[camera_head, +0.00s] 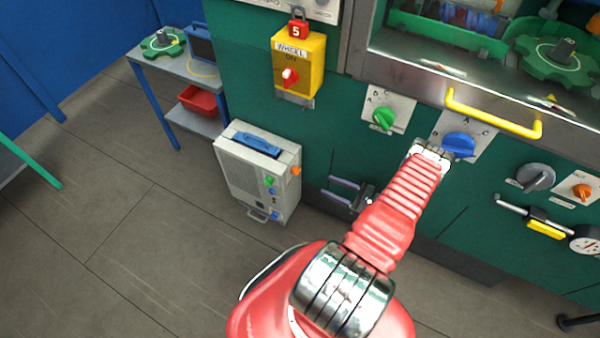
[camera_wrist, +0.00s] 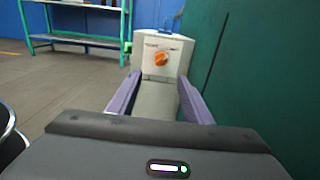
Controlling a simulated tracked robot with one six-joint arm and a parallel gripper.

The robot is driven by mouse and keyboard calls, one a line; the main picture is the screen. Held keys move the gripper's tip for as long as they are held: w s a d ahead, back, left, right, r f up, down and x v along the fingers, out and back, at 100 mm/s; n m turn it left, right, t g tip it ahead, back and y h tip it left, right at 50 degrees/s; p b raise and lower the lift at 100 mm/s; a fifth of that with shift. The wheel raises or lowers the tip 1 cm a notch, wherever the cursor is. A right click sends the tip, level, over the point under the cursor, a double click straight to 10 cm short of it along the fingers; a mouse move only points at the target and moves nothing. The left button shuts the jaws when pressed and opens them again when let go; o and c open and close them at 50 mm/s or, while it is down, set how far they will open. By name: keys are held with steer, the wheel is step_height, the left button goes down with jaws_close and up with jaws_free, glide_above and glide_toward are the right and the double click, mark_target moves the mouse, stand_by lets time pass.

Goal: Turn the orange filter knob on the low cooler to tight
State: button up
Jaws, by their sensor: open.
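The low cooler (camera_head: 250,178) is a pale grey box on the floor against the green machine. Its orange filter knob (camera_head: 296,170) sticks out of its right side. In the wrist view the orange knob (camera_wrist: 161,59) faces me near the top of the cooler's side (camera_wrist: 157,95). Small dark marks above it are too small to read, and its exact setting is unclear. My gripper (camera_head: 328,187) is open, to the right of the cooler. In the wrist view its two purple fingers (camera_wrist: 160,76) stand apart, below and either side of the knob, with nothing between them. They appear short of the knob.
The green machine wall (camera_wrist: 240,75) stands close along the right of the wrist view. A blue handle (camera_head: 257,143) tops the cooler. A side table (camera_head: 180,68) with a red bin (camera_head: 198,100) stands behind left. The floor (camera_head: 130,230) left of the cooler is clear.

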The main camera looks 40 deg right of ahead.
mark_target(296, 170)
steer(key=shift+s+d, duration=0.1)
steer(key=x, duration=1.3)
steer(key=shift+w, duration=0.35)
